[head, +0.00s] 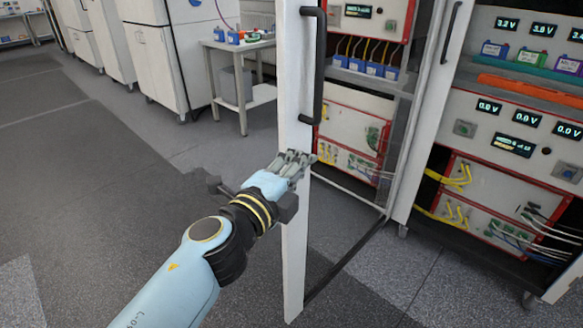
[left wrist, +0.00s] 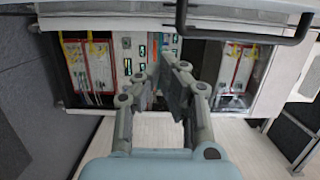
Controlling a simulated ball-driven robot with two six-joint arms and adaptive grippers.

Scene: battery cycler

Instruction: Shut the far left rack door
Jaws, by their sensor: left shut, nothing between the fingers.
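The rack door (head: 292,200) stands open, swung out toward me. It has a white upright frame, a see-through pane and a dark bottom rail. Its black bar handle (head: 319,65) is on the upright, and a black handle also shows at the top of the left wrist view (left wrist: 245,32). My left gripper (head: 308,160) is shut and empty, at the door's white upright below the handle. Its fingers (left wrist: 172,75) show in the left wrist view. I cannot tell whether they touch the door. My right gripper is not in view.
Behind the door is a rack with red-edged units (head: 352,120). Another rack with displays (head: 500,125) stands to the right, beside an upright with a black handle (head: 451,32). A small grey table (head: 238,95) and white cabinets (head: 155,65) stand at the back left. The left floor is clear.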

